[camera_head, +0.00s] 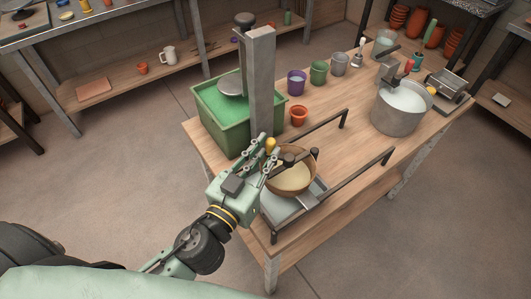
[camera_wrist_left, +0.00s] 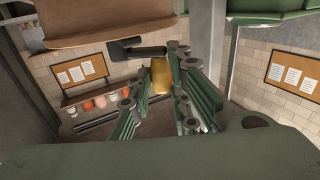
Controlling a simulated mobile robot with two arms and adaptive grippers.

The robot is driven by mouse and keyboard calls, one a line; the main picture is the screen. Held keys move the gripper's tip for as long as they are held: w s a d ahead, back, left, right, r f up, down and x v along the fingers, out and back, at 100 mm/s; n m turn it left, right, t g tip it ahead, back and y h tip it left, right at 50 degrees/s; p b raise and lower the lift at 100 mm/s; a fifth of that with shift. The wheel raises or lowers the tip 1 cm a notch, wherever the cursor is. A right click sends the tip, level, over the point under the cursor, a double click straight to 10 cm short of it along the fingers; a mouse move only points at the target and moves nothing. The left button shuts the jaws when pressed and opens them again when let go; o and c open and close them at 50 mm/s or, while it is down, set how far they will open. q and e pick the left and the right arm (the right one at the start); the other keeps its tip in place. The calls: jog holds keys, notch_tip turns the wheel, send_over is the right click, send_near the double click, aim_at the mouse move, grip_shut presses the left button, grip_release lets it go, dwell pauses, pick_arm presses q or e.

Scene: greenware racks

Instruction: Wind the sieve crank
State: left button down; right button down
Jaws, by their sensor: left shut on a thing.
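The sieve (camera_head: 314,172) is a round wooden-rimmed pan with pale material inside, at the near end of the workbench. A dark crank (camera_head: 290,159) lies across its top, with a yellow handle (camera_head: 270,145) upright at its left end. My left gripper (camera_head: 268,154) reaches in from the lower left and is shut on the handle. In the left wrist view the handle (camera_wrist_left: 161,75) stands between the fingers, below the dark crank arm (camera_wrist_left: 138,49). The sieve's brown underside or rim (camera_wrist_left: 95,20) fills the top left. My right gripper is not in view.
The sieve sits over a metal tray (camera_head: 313,195) between two dark rails (camera_head: 345,178). A grey post (camera_head: 262,85) and green tub (camera_head: 212,118) stand close behind my gripper. An orange pot (camera_head: 299,116), several cups and a steel pot (camera_head: 396,118) stand farther along the bench.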

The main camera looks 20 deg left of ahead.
aim_at(268, 140)
pick_arm(q)
jog(key=shift+m+h, duration=0.3)
jog(key=shift+h, duration=0.2)
dwell(0.4)
